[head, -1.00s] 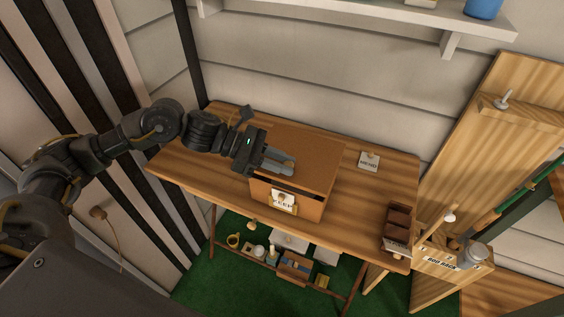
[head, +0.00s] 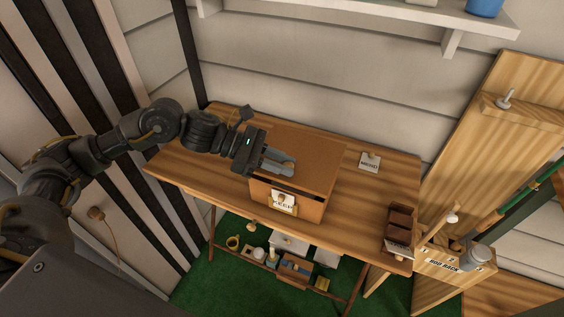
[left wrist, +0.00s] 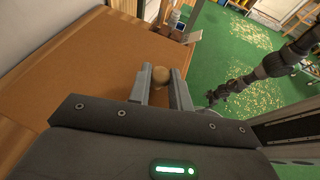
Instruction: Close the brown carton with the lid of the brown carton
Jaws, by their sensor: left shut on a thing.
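The brown carton (head: 300,208) stands on the wooden table, with a white KEEP card (head: 283,202) on its front. Its flat brown lid (head: 310,150) lies over the top; it also fills the left of the left wrist view (left wrist: 85,75). A dark gap shows between the lid and the carton's front wall. A round tan knob (left wrist: 178,76) shows at the fingertips. The carton's inside is hidden.
The table (head: 375,205) has bare wood around the carton. A MEND card (head: 369,161) lies to its right, and a small dark brown box (head: 400,222) stands at the right front corner. A wall shelf (head: 370,15) is above; several items sit on a rack below.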

